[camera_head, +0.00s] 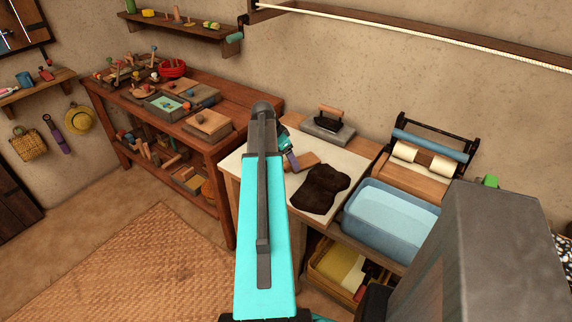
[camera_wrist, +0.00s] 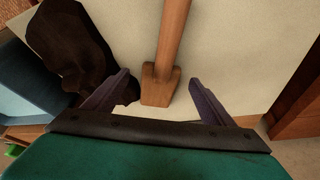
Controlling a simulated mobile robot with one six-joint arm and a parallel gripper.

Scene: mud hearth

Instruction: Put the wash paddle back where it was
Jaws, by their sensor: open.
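The wooden wash paddle (camera_wrist: 172,35) lies on the pale top of the washing table (camera_head: 358,163). In the wrist view its handle runs up out of the picture from a wider, blunt end. That end sits between the two purple fingers of my gripper (camera_wrist: 159,80), which stand apart on either side of it. In the head view a piece of the paddle (camera_head: 305,159) shows just right of my gripper (camera_head: 291,158); my arm hides part of this area.
A dark brown cloth (camera_head: 321,188) lies beside the paddle. A flat iron (camera_head: 328,118) on a grey slab stands behind. A blue basin (camera_head: 391,216) and a roller wringer (camera_head: 432,150) are to the right. A red-brown workbench (camera_head: 240,98) with boxes stands left.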

